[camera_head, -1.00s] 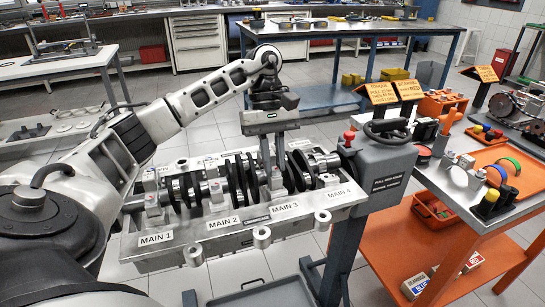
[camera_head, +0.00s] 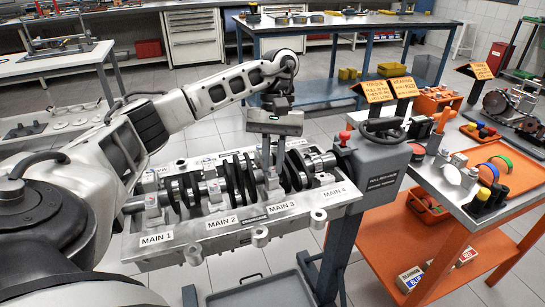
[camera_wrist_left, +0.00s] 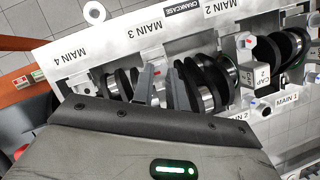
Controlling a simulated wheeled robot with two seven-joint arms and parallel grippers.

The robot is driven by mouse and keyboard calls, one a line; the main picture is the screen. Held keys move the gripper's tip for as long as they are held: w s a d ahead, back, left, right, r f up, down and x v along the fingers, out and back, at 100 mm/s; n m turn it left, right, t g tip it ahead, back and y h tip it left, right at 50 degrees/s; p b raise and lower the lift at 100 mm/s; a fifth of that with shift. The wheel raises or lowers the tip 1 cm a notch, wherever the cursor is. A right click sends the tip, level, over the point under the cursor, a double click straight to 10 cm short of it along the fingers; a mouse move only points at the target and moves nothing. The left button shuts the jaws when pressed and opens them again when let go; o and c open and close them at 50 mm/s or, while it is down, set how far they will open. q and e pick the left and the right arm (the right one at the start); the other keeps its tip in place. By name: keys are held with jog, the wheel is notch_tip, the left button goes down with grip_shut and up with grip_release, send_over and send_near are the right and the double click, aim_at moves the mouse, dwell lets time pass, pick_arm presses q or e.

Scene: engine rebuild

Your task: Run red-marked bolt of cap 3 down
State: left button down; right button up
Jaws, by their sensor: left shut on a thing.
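My left gripper (camera_head: 271,172) points straight down over the crankcase (camera_head: 190,243) at the MAIN 3 place. Its fingers are close together at a small grey block, apparently cap 3 (camera_head: 273,194), between the dark crank webs. In the left wrist view the fingers (camera_wrist_left: 161,78) reach down beside the crankshaft (camera_wrist_left: 216,78). The bolt at the fingertips is hidden, and its red mark does not show. Cap 2 (camera_wrist_left: 260,74) stands apart from the fingers, with a red mark near it. My right gripper is out of view.
A grey post with a handwheel (camera_head: 384,128) stands at the crankcase's right end. An orange-topped cart (camera_head: 475,205) with colored parts is farther right. A tray (camera_head: 262,293) lies below the crankcase. Cap 1 (camera_head: 152,203) stands at the left end.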

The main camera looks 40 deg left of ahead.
pick_arm(q)
jog(key=shift+r, duration=0.25)
jog(key=c, duration=1.4)
grip_release()
jog(key=shift+d, duration=0.1)
jog(key=shift+f, duration=0.1)
jog(key=p+v, duration=0.7)
jog(key=v, duration=0.9)
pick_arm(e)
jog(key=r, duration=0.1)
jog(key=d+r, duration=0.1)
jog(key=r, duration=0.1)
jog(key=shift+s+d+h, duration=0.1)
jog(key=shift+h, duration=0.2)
pick_arm(q)
jog(key=shift+d, duration=0.15)
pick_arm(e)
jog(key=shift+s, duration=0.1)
